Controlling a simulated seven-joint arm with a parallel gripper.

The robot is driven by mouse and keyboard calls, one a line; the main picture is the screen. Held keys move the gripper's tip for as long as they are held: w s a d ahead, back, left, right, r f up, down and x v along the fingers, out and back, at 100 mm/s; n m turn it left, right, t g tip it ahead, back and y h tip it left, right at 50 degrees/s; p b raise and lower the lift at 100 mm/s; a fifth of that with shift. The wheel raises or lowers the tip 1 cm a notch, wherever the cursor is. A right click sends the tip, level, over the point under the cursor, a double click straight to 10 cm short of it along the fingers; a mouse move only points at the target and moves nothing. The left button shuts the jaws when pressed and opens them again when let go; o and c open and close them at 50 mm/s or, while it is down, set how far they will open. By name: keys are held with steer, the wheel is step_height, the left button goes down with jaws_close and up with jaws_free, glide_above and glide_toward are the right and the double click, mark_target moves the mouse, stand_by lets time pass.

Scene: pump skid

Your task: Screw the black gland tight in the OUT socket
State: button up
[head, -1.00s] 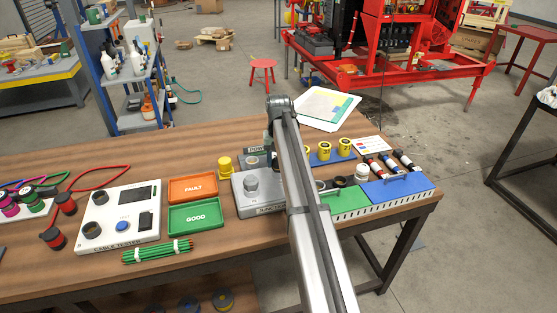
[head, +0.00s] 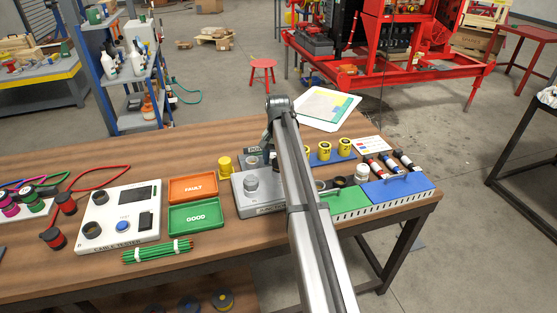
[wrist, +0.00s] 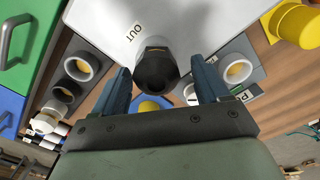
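The black gland (wrist: 157,68) sits at the OUT socket, beside the printed OUT label on the pale face of the junction box (wrist: 110,22). How deep it sits, I cannot tell. In the wrist view my gripper (wrist: 161,70) is open, with one blue-grey finger on each side of the gland and a gap on both sides. In the head view the grey junction box (head: 244,203) stands mid-table, and my arm covers its right side. The gland and the OUT socket are hidden there, and my gripper shows only in part behind the arm.
A yellow cap (head: 224,165) stands left of the box's rear, near the orange FAULT tray (head: 193,199) and the green GOOD tray (head: 195,232). Green and blue bins (head: 398,201) lie to the right. Several yellow numbered parts (head: 345,146) stand behind them.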

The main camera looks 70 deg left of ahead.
steer(key=shift+o, duration=0.5)
steer(key=n, duration=0.3)
steer(key=shift+n, duration=3.1)
steer(key=shift+c, duration=0.5)
steer(key=c, duration=1)
steer(key=m, duration=0.4)
steer(key=shift+m, duration=0.4)
steer(key=m, duration=0.4)
steer(key=shift+m, duration=0.3)
